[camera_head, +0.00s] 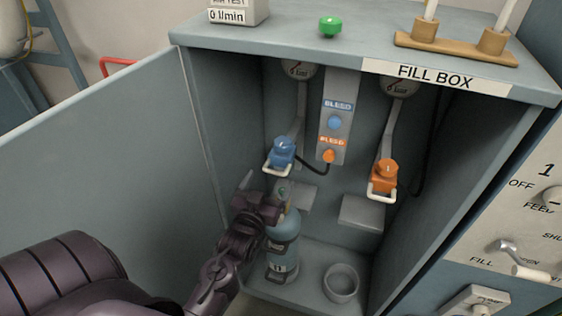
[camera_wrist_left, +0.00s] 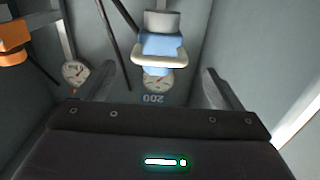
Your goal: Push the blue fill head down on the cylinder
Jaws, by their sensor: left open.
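The blue fill head (camera_head: 283,153), with a pale loop handle, hangs inside the left part of the fill box. It also shows in the left wrist view (camera_wrist_left: 162,45), just beyond the fingers. The grey-blue cylinder (camera_head: 284,258) stands upright on the box floor below it; its top is partly hidden by my gripper. A gap seems to lie between head and cylinder. My left gripper (camera_head: 264,190) is in the box beside the cylinder top, below the blue head. Its fingers (camera_wrist_left: 158,80) are apart with nothing seen between them. My right gripper is not in view.
An orange fill head (camera_head: 385,175) hangs to the right; it shows at the left wrist view's edge (camera_wrist_left: 12,42). A round cup (camera_head: 341,283) stands on the floor right of the cylinder. The open door (camera_head: 100,160) is at left. A grey ledge (camera_head: 362,212) is behind.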

